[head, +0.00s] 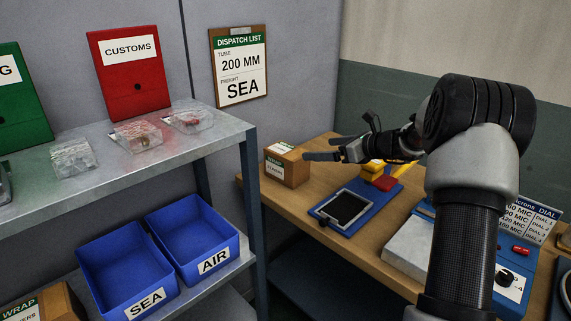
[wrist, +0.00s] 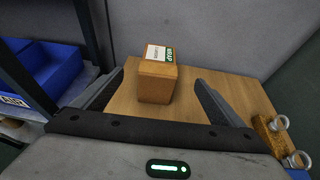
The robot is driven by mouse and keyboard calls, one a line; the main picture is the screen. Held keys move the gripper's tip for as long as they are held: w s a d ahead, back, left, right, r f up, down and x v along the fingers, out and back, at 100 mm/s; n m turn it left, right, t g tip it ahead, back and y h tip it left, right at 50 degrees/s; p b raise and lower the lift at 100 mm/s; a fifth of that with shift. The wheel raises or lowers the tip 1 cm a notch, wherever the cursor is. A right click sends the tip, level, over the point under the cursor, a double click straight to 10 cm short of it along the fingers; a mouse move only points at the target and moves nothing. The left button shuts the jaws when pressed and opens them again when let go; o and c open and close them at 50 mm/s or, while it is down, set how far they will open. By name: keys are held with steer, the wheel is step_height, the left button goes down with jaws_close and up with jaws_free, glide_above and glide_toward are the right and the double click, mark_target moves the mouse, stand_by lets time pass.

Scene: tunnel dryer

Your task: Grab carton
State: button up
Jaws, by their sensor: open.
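The carton (head: 287,169) is a small brown box with a green and white label on top. It stands upright on the wooden table, near its far left end. In the wrist view the carton (wrist: 157,84) is ahead of my gripper (wrist: 162,92), roughly centred between the two spread fingers and apart from both. In the head view my gripper (head: 322,149) is open and empty, just to the right of the carton. My arm covers part of the table behind it.
A grey shelf (head: 150,165) holds clear packets, with blue SEA (head: 112,285) and AIR (head: 205,250) bins below. A blue tray (head: 356,190) with a dark pad and yellow and red items (head: 383,178) are on the table (head: 385,240). A wall stands behind the carton.

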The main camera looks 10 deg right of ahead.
mark_target(288, 150)
steer(key=x, duration=0.5)
steer(key=b+x, duration=0.1)
steer(key=x, duration=1.1)
steer(key=shift+s+f+b, duration=0.2)
steer(key=shift+f+b, duration=0.05)
steer(key=shift+b, duration=0.1)
steer(key=c, duration=1.7)
steer(key=shift+r, duration=0.2)
steer(key=shift+c, duration=0.7)
